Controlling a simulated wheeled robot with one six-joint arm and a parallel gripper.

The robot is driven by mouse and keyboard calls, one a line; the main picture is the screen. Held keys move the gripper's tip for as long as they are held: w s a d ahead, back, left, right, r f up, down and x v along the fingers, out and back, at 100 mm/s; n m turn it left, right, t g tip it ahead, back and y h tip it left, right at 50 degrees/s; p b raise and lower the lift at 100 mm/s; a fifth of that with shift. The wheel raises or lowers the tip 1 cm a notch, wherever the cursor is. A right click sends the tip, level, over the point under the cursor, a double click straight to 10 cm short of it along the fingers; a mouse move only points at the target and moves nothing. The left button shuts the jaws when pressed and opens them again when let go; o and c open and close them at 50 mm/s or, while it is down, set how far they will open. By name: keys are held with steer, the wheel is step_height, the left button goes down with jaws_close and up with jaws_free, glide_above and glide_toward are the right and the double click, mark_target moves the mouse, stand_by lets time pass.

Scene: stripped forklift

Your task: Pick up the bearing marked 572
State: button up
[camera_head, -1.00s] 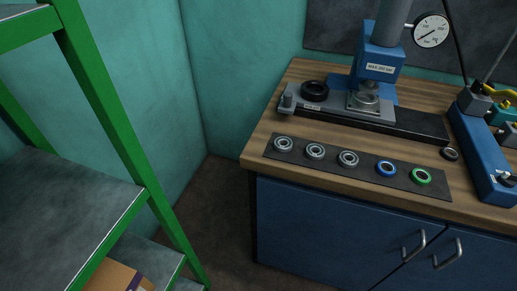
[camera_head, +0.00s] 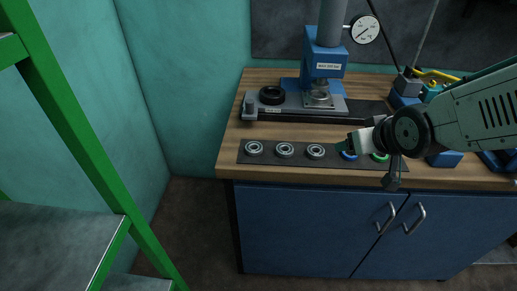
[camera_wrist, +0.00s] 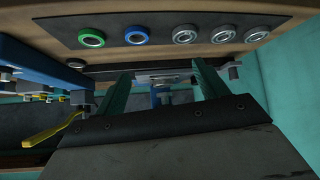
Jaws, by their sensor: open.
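Five bearings lie in a row on a dark mat (camera_head: 268,162) on the bench. Three are silver: left (camera_head: 254,148), middle (camera_head: 285,149) and right (camera_head: 316,151). In the wrist view the row runs the other way, from green (camera_wrist: 91,38) and blue (camera_wrist: 137,34) to the silver ones (camera_wrist: 185,34). No marking 572 is readable. My gripper (camera_wrist: 161,78) is open and empty, its green fingers apart. In the head view it is near the blue-ringed bearing; its height is unclear.
A blue press (camera_head: 324,60) with a dial gauge (camera_head: 365,30) stands behind the row. A black ring (camera_head: 272,95) lies on its base. A green shelf rack (camera_head: 85,160) stands at left. The bench's left front is clear.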

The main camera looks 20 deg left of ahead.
mark_target(252, 146)
steer(key=a+f+y, duration=0.1)
steer(key=a, duration=0.2)
steer(key=a+f+n+y, duration=0.1)
steer(key=a+f, duration=0.1)
steer(key=a, duration=0.2)
steer(key=a+f+n+y, duration=0.1)
steer(key=a, duration=0.2)
steer(key=shift+w+a+f+t, duration=0.15)
steer(key=shift+w+a+t, duration=0.15)
steer(key=shift+w+t, duration=0.1)
steer(key=s+a+f+y, duration=0.1)
steer(key=a, duration=0.2)
steer(key=a+f+n+y, duration=0.1)
steer(key=a, duration=0.2)
steer(key=s+a+f+n+y, duration=0.1)
steer(key=a+y, duration=0.1)
steer(key=a, duration=0.1)
steer(key=shift+s+a+f, duration=0.1)
steer(key=shift+s+f, duration=0.05)
steer(key=shift+s, duration=0.15)
steer(key=shift+a+f, duration=0.15)
steer(key=shift+a, duration=0.2)
steer(key=x, duration=0.7)
steer(key=shift+w+f, duration=0.1)
steer(key=shift+c, duration=0.2)
steer(key=c, duration=1.1)
